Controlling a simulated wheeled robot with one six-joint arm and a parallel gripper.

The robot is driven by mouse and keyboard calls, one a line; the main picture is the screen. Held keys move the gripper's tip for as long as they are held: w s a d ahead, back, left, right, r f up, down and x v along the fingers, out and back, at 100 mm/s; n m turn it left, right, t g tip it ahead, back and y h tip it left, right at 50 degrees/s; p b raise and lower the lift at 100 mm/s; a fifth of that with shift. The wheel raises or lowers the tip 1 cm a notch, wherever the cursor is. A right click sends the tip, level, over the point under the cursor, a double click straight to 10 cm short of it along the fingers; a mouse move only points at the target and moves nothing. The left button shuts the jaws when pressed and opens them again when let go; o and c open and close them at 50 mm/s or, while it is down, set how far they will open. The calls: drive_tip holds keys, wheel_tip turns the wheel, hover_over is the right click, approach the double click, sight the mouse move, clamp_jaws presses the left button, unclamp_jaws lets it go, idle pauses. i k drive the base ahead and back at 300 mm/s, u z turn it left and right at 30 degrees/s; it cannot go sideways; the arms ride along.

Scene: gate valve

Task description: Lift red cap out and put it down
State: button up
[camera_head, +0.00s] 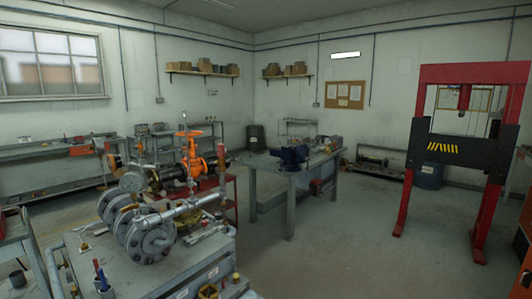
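The bench in front of me (185,272) carries a grey flanged pipe assembly (150,238) with a round gauge (131,182). An orange valve (193,160) with an orange handwheel stands upright behind it. A slim upright part with a dull red upper end (221,160) rises at the assembly's right. I cannot tell whether this is the red cap or what it sits in. My gripper is not in view.
A second workbench (290,182) with a blue vise (290,157) stands right of centre. A red press (404,190) stands at the far right. Shelves and benches line the left wall. The floor between the second bench and the press is clear.

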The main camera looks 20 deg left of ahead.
sight(221, 152)
drive_tip(key=u, duration=0.1)
drive_tip(key=i, duration=1.6)
drive_tip(key=u, duration=1.15)
drive_tip(key=i, duration=0.95)
drive_tip(key=u, duration=1)
